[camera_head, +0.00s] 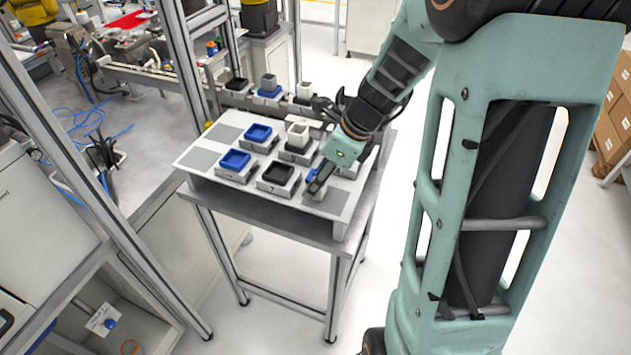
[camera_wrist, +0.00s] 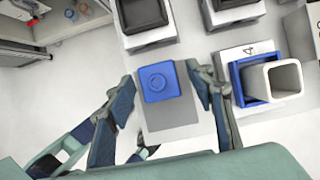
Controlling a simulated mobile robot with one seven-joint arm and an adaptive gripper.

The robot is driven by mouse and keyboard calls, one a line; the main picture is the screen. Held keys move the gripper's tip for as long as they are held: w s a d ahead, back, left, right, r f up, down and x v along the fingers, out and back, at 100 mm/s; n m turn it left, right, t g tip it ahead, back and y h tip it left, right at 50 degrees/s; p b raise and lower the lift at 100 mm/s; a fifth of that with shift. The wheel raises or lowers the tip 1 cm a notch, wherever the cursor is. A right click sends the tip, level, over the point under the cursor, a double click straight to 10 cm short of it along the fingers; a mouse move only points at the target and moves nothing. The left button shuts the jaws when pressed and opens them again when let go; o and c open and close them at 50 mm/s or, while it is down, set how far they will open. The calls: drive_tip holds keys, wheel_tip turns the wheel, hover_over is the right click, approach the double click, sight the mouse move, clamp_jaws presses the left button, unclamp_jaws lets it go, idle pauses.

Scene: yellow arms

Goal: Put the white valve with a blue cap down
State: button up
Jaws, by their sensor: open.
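The valve's square blue cap (camera_wrist: 160,82) shows from above in the wrist view, at the edge of a grey pad (camera_wrist: 172,132) on the table. Its white body is hidden beneath the cap there. In the head view the blue cap (camera_head: 311,174) is partly covered by my gripper at the table's front right corner. My gripper (camera_wrist: 160,84) is open, with one finger on each side of the cap and a visible gap on both sides. It also shows in the head view (camera_head: 316,183), low over that corner. Whether the valve's base touches the pad is hidden.
In the wrist view, a blue tray (camera_wrist: 240,84) with a white square block (camera_wrist: 285,78) lies right of my right finger. A black tray (camera_wrist: 145,18) is just beyond the cap. More blue and black trays stand across the table (camera_head: 335,222). A metal frame post (camera_head: 85,150) rises left.

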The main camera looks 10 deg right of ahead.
drive_tip(key=shift+w+a+f, duration=0.1)
drive_tip(key=shift+a+f, duration=0.05)
drive_tip(key=shift+f, duration=0.4)
clamp_jaws()
drive_tip(key=shift+r, duration=0.2)
